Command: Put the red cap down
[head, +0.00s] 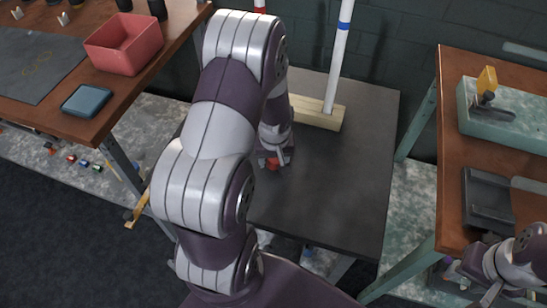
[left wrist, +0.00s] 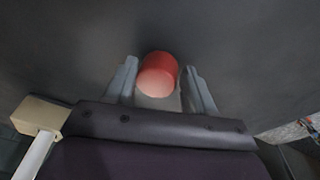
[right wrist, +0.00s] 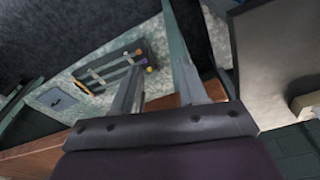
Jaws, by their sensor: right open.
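The red cap (head: 272,163) is at the left part of the dark table top, at my left gripper (head: 275,157). In the left wrist view the cap (left wrist: 158,75) is a short red cylinder with a paler end toward the camera. It sits between the two fingers of my left gripper (left wrist: 162,85), which stand apart with narrow gaps beside it. The cap seems to be on or just above the dark surface; exact contact cannot be told. My right gripper (right wrist: 155,85) is open and empty, far from the cap, low by the right bench.
A wooden block (head: 318,113) with an upright white, blue-banded tube (head: 341,50) stands behind the cap. A red-banded tube (head: 260,5) shows further left. The dark table (head: 345,185) is clear to the right. Side benches hold a red bin (head: 124,43) and a grey tray (head: 487,203).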

